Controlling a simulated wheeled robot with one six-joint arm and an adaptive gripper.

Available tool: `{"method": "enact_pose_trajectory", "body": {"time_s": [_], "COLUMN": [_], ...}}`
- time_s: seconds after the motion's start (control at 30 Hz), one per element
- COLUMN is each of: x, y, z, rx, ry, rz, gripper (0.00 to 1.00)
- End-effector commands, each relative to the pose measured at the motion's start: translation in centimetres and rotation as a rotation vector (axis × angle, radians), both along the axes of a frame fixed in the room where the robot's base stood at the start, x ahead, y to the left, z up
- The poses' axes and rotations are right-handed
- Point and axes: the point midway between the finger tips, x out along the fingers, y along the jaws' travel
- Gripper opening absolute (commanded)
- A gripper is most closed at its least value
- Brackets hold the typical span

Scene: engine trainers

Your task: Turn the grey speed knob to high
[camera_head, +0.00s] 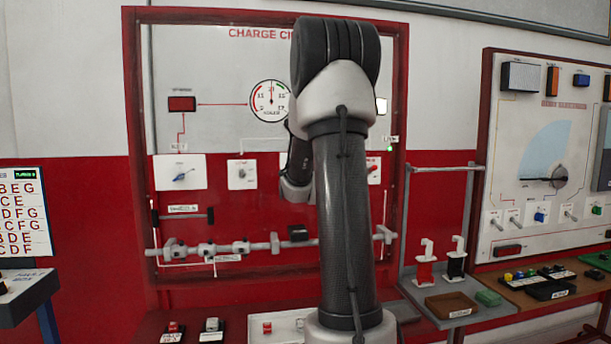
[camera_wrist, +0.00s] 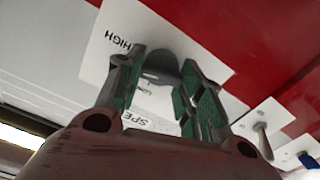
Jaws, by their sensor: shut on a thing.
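The grey speed knob (camera_wrist: 163,63) shows in the wrist view on a white plate (camera_wrist: 182,40), upside down in that picture. The word HIGH is printed left of the knob, and part of a word starting SPE shows below it. My gripper (camera_wrist: 166,78) has its two green-padded fingers on either side of the knob and is shut on it. The fingers cover parts of the knob, so its exact pointing direction is hard to tell. In the head view, my arm hides the speed knob and my fingers.
Beside the speed plate are a small toggle lever (camera_wrist: 262,135) and a blue knob (camera_wrist: 308,160); the same lever (camera_head: 241,173) and blue knob (camera_head: 182,176) show in the head view. A round gauge (camera_head: 269,100) is above. A grey rail (camera_head: 225,248) runs below.

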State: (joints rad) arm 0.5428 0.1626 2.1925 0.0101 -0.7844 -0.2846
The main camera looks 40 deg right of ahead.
Motion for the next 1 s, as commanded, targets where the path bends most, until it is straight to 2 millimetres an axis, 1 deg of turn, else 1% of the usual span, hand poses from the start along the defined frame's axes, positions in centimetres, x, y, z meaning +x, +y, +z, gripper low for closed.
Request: {"method": "enact_pose_trajectory", "body": {"time_s": [0.2,0.4,0.63,1.0], "x": [-0.04,-0.07,-0.08,-0.08], "y": [-0.04,-0.07,-0.09,-0.09], "z": [-0.04,-0.05,-0.05,-0.05], "rx": [0.127,0.204,0.245,0.251], "ry": [-0.076,-0.124,-0.149,-0.153], "rz": [0.001,0.000,0.000,0.000], "gripper": [0.14,0.14,0.14,0.14]}}
